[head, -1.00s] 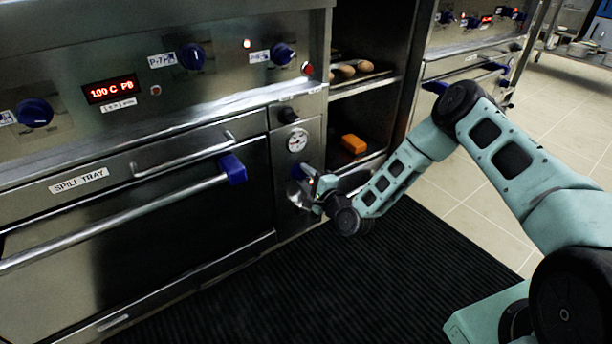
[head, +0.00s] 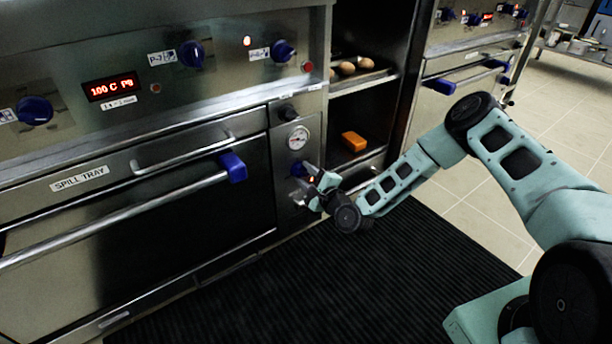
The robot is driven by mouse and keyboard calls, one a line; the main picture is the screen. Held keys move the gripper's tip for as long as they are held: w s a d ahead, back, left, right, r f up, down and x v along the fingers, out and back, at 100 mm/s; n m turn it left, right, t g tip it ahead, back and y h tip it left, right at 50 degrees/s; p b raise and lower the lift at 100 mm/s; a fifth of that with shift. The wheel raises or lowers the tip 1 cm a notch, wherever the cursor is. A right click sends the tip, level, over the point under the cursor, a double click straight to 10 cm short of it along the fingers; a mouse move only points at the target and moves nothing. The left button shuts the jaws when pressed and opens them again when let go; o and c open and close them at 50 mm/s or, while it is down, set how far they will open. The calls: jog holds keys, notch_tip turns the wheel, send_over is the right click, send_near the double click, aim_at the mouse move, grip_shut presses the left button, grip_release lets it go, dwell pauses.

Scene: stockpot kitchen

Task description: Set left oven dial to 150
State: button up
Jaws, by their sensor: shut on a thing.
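The left oven (head: 150,225) has a narrow side panel with a round white gauge (head: 298,137). The fingers are small here, and the dial's marks and pointer cannot be read. The red display (head: 110,88) on the upper panel reads about 100 C, with characters like P8 after it.
Blue knobs (head: 191,54) line the upper panel. The oven door handle (head: 232,167) juts out left of my gripper. An open shelf holds an orange block (head: 354,141). A dark ribbed mat (head: 320,290) covers clear floor.

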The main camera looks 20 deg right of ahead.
jog(key=shift+s, duration=0.1)
jog(key=o, duration=1)
jog(key=p+v, duration=0.5)
jog(key=v, duration=1.2)
jog(key=shift+s+p, duration=0.15)
jog(key=shift+p, duration=0.2)
